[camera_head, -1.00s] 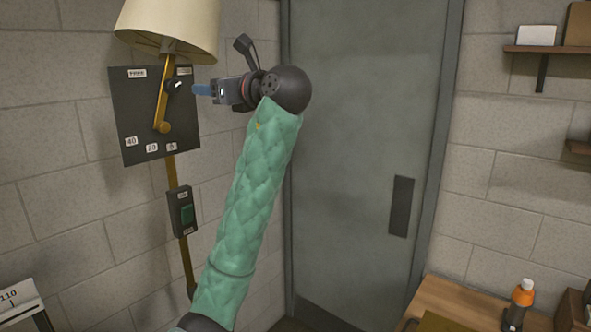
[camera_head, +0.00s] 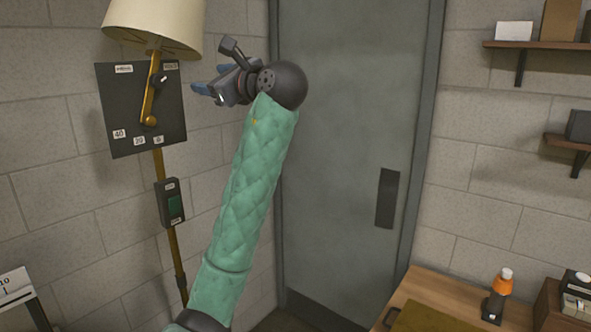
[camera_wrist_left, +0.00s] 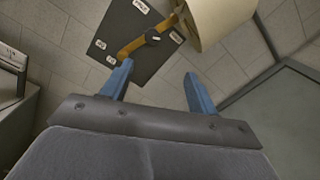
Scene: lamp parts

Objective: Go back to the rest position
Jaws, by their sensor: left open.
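My left gripper (camera_head: 210,85) is raised in front of the wall, at the end of the green-sleeved arm. Its two blue fingers (camera_wrist_left: 155,88) are apart and empty in the left wrist view. A lamp with a cream shade (camera_head: 152,25) and a brass pole (camera_head: 171,240) stands to its left. The gripper is right of the panel and apart from the knob. The panel also shows in the left wrist view (camera_wrist_left: 125,30). My right gripper is not in view.
A switch box (camera_head: 170,203) with a green button sits on the pole. A grey door (camera_head: 335,150) is behind my arm. Shelves (camera_head: 535,44) hang at upper right.

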